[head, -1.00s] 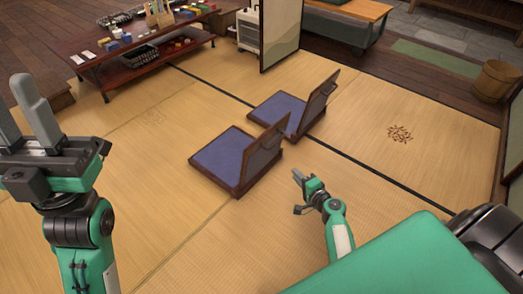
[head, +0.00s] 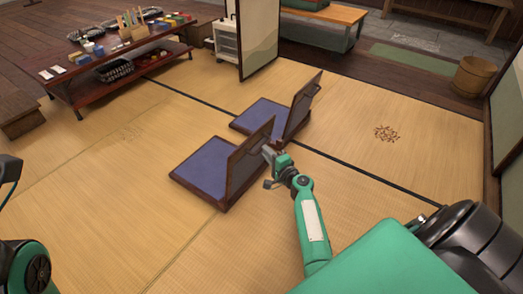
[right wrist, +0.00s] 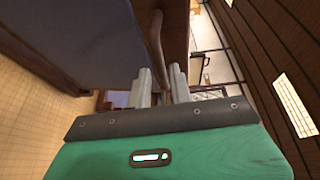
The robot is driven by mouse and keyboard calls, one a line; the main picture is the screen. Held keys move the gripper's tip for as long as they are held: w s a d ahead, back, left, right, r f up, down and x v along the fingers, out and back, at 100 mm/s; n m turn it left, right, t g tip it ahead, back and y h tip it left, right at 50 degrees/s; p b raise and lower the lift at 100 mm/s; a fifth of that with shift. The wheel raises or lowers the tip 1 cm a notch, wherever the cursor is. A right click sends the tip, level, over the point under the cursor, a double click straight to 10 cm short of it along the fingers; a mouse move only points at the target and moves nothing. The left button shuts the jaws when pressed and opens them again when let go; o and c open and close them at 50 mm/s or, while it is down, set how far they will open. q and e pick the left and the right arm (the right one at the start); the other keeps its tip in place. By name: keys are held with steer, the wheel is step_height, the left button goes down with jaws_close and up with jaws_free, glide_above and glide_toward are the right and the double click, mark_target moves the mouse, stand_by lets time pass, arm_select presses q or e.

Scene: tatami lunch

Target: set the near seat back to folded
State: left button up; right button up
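The near seat (head: 198,166) is a dark wood floor seat with a blue cushion on the tatami. Its back (head: 250,160) stands raised and tilted at the cushion's right side. My right gripper (head: 268,151) is at the outer face of this back, near its upper part. In the right wrist view, a curved brown handle (right wrist: 157,35) on the back runs down between the two grey fingers (right wrist: 161,86). The fingers stand apart on either side of it, with a gap showing. My left gripper is out of view; only parts of my left arm show at the left edge.
The far seat (head: 262,115), also with its back raised (head: 302,105), stands close behind the near one. A low table (head: 120,72) with small items is at the back left. A folding screen (head: 258,35) stands behind.

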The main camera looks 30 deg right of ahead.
steer(key=shift+w+b, duration=0.4)
steer(key=shift+w, duration=1.7)
jaws_close()
